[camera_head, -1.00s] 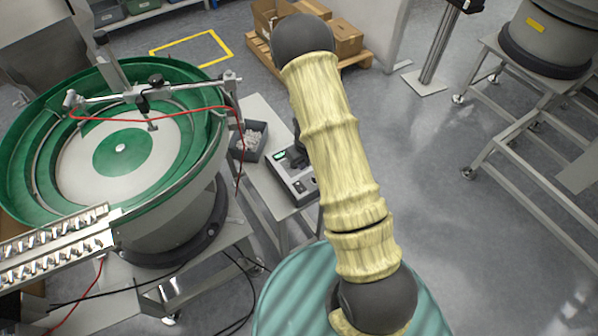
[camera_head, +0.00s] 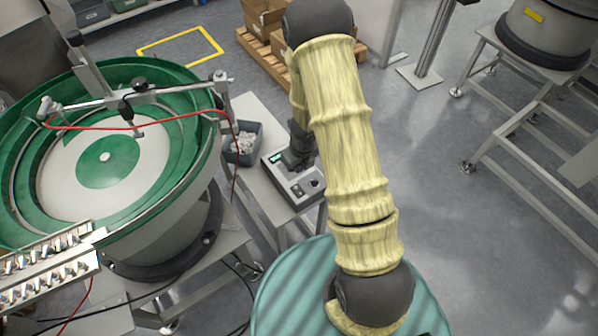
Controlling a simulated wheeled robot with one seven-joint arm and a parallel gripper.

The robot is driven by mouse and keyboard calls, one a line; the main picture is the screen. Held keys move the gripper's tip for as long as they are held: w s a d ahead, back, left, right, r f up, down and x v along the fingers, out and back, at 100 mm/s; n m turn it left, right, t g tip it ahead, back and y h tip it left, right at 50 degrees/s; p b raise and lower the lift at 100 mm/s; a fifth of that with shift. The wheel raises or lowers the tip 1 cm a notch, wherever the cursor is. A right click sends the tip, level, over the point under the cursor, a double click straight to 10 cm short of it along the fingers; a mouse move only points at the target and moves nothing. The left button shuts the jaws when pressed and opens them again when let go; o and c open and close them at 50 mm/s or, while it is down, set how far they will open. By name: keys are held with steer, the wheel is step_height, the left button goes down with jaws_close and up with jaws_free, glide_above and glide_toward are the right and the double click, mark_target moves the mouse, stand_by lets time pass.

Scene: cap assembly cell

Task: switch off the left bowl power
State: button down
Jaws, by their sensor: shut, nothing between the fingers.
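The left bowl (camera_head: 190,155) is a large green-rimmed feeder with a pale floor and a green disc at its centre. Its likely power control is a grey box (camera_head: 285,186) on the narrow bench to its right, with a small green-lit display and a dark knob (camera_head: 314,183). My gripper (camera_head: 291,164) is dark, shut and empty, at the back part of this box, pointing down. Its fingertips are small and partly hidden, so I cannot tell whether they touch the box. The power switch cannot be made out clearly.
A dark bin of pale parts (camera_head: 257,130) stands behind the box. A red cable (camera_head: 160,121) crosses the bowl. A metal track (camera_head: 45,262) leads off at lower left. Cartons on a pallet (camera_head: 262,45) lie behind my arm. Another bowl on a frame (camera_head: 545,35) stands at right.

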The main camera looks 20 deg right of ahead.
mark_target(297, 188)
steer(key=f+b, duration=0.2)
steer(key=f, duration=0.2)
steer(key=w+f+b, duration=0.1)
steer(key=f+b, duration=0.2)
steer(key=f, duration=0.1)
steer(key=f+b, duration=0.3)
steer(key=f, duration=0.1)
steer(key=shift+w+a+f, duration=0.2)
steer(key=shift+w+f, duration=0.1)
steer(key=shift+f, duration=0.1)
steer(key=shift+f, duration=0.2)
steer(key=shift+s+f+b, duration=0.1)
steer(key=shift+s+b, duration=0.05)
steer(key=shift+b, duration=0.25)
